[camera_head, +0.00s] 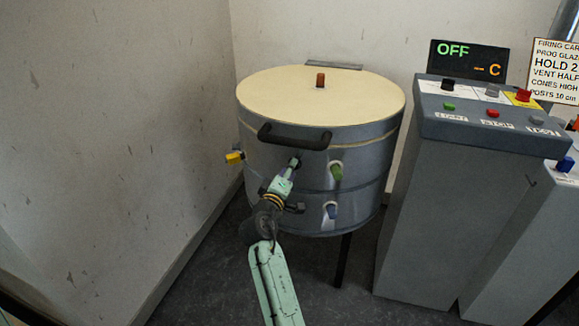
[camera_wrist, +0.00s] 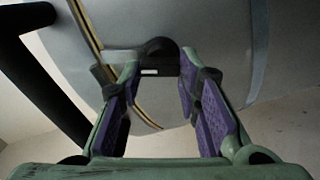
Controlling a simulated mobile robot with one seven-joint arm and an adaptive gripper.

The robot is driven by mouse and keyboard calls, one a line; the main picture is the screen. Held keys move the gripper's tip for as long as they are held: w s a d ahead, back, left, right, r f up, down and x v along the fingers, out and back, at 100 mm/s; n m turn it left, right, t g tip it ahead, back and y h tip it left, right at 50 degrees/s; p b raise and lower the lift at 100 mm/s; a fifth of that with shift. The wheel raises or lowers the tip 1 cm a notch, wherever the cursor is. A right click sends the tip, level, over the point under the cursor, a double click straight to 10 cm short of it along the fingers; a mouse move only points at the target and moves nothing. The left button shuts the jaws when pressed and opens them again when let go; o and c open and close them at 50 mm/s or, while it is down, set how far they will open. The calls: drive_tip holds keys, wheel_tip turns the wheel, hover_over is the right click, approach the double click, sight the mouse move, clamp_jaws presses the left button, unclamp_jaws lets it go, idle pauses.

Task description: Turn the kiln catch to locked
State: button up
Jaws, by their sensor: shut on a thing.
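The kiln (camera_head: 372,155) is a grey drum with a closed cream lid (camera_head: 275,85). The kiln catch (camera_wrist: 158,52) is a small black piece with a white mark on the kiln's side; in the head view my gripper mostly hides it. My gripper (camera_head: 295,162) reaches the kiln's front just below the black lid handle (camera_head: 294,138). In the wrist view my gripper (camera_wrist: 160,78) has its two purple-padded fingers on either side of the catch, shut on it. I cannot read from these frames whether the catch is at locked.
A green plug (camera_head: 336,172) and a blue plug (camera_head: 332,211) stick out of the kiln right of my gripper. A yellow knob (camera_head: 234,157) is at its left. A grey control cabinet (camera_head: 430,190) stands right; its display (camera_head: 467,60) reads OFF. A wall is at left.

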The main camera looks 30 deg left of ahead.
drive_tip(key=shift+f+n+p, duration=0.1)
drive_tip(key=shift+n+p, duration=1.05)
drive_tip(key=shift+n, duration=1.05)
drive_tip(key=o, duration=1.1)
drive_tip(key=shift+o, duration=0.2)
drive_tip(key=shift+s, duration=0.15)
drive_tip(key=v, duration=1.1)
drive_tip(key=shift+s, duration=0.4)
drive_tip(key=shift+d, duration=0.1)
